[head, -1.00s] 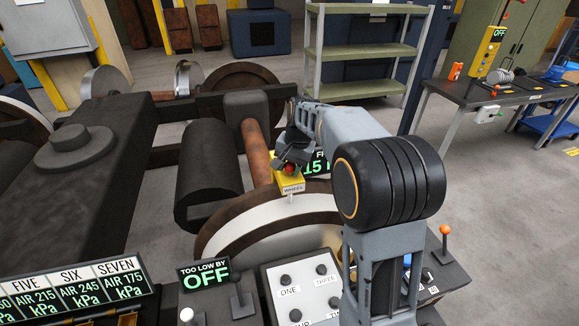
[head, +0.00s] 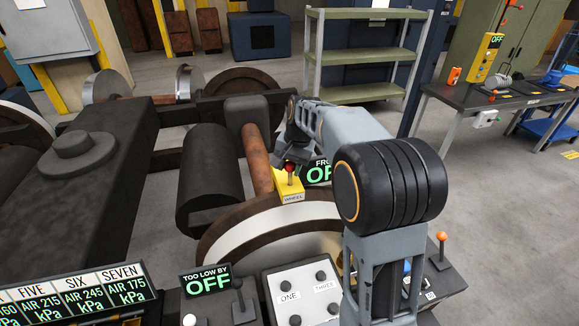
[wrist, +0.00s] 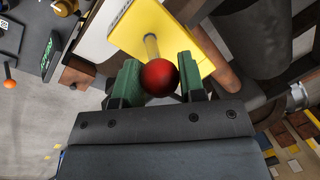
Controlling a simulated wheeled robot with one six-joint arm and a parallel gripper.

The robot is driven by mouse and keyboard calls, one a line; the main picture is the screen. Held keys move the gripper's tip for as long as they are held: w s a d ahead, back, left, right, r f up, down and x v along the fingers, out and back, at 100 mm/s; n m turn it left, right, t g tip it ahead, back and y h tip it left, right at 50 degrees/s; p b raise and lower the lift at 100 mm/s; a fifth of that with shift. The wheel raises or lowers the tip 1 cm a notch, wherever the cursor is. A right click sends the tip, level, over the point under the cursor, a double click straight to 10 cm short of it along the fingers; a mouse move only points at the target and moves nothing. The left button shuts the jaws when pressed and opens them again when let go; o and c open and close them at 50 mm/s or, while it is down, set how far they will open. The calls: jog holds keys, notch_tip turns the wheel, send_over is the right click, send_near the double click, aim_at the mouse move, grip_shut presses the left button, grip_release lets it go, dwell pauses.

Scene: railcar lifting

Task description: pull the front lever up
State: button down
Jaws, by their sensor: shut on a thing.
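A lever with a red ball knob (head: 290,168) stands on a small yellow block (head: 289,187) labelled WHEEL, above the large wheel's rim. In the wrist view the red knob (wrist: 159,77) sits between the two green fingers of my gripper (wrist: 158,82), which is shut on it. The lever's pale shaft runs from the knob to the yellow block (wrist: 133,22). In the head view my arm hides most of my gripper. A dark display (head: 318,172) beside the knob, partly hidden by my arm, shows green letters starting "FRO" and "OF".
A panel with black knobs (head: 297,294) and a "TOO LOW BY OFF" display (head: 206,282) are in front. An orange-knobbed lever (head: 442,240) stands at right. A dark cylinder (head: 208,180) and brown wheel (head: 265,232) are close to my arm. Open floor lies right.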

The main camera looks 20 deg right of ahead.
jog(key=c, duration=0.9)
grip_release()
jog(key=shift+r, duration=0.3)
jog(key=shift+c, duration=0.2)
jog(key=shift+o, duration=1.1)
jog(key=shift+f, duration=0.1)
notch_tip(320, 180, up, 14)
jog(key=s+d, duration=0.1)
jog(key=d, duration=0.1)
jog(key=shift+s+d+f, duration=0.15)
jog(key=shift+s+f, duration=0.05)
notch_tip(320, 180, down, 6)
jog(key=n, duration=0.2)
jog(key=s+a+f+n+t+h, duration=0.1)
jog(key=s+f, duration=0.3)
jog(key=s, duration=0.6)
jog(key=s+a+f+n+t, duration=0.1)
jog(key=s+f+n+t, duration=0.1)
jog(key=s, duration=0.8)
notch_tip(320, 180, down, 2)
jog(key=shift+s+a+n+h, duration=0.2)
jog(key=shift+n+h, duration=0.2)
jog(key=shift+n, duration=0.5)
